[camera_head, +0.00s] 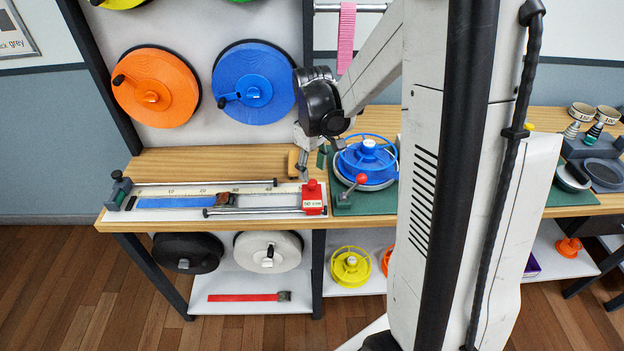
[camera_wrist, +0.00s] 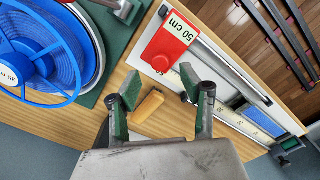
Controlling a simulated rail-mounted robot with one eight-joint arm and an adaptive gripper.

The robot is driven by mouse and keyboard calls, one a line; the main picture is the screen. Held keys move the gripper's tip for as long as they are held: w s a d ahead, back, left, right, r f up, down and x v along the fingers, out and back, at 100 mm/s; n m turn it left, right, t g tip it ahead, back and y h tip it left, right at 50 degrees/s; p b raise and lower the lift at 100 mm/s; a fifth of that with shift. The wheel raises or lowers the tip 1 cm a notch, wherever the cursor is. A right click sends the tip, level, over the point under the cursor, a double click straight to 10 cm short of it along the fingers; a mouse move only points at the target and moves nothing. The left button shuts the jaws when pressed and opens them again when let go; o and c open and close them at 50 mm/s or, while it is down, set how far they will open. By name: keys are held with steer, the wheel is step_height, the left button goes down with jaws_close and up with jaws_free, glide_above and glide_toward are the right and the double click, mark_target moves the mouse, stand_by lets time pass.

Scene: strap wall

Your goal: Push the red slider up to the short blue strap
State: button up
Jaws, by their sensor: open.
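The red slider (camera_head: 312,197), labelled 50 cm, sits at the right end of the measuring board (camera_head: 150,214). It also shows in the wrist view (camera_wrist: 168,47), just beyond my fingertips. The short blue strap (camera_head: 178,202) lies flat on the board to the left, with a dark brown end piece (camera_head: 226,200). A clear stretch of board separates the strap from the slider. My gripper (camera_head: 312,165) is behind the slider, over the wooden bench. In the wrist view my gripper (camera_wrist: 162,86) has its green-padded fingers apart, with nothing held between them.
A tan handle-like piece (camera_wrist: 147,106) lies on the bench near my fingers. A blue reel (camera_head: 367,160) and a red-knobbed lever (camera_head: 358,181) stand on a green mat to the right. Metal rails (camera_head: 250,211) run along the board. Orange and blue discs (camera_head: 155,88) hang behind.

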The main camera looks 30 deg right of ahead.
mark_target(312, 182)
steer(key=shift+f, duration=2.3)
steer(key=shift+c, duration=0.4)
jaws_close()
